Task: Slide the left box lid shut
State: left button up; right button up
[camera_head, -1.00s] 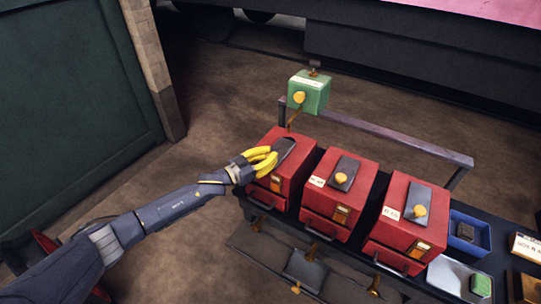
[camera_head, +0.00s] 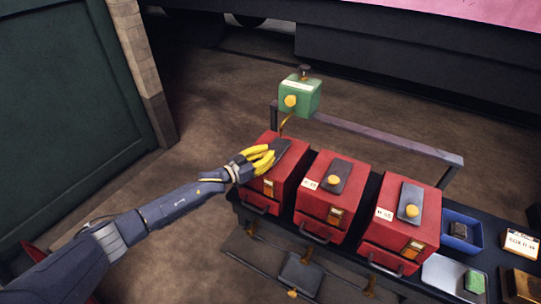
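The left red box (camera_head: 284,179) stands at the left end of a dark bench. Its dark grey lid (camera_head: 283,146) lies on the box top and is partly covered by my fingers. My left gripper (camera_head: 266,160), with yellow fingers, reaches in from the left and is over the near-left part of this lid. A lid knob like those on the neighbouring boxes is not visible here; the fingers hide that spot. Whether the fingers are closed on anything is unclear. My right gripper is out of view.
Two more red boxes, a middle one (camera_head: 330,207) and a right one (camera_head: 398,237), stand close beside it with knobbed lids. A green box (camera_head: 301,98) is mounted on the rail (camera_head: 370,138) behind. A blue tray (camera_head: 476,246) and a pale tray (camera_head: 440,272) lie at the right.

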pick_arm(q)
jog(key=o, duration=0.4)
jog(key=shift+w+a+r, duration=0.1)
jog(key=shift+a+r, duration=0.05)
jog(key=shift+r, duration=0.1)
jog(key=o, duration=0.5)
jog(key=shift+f, duration=0.15)
jog(key=v, duration=1.2)
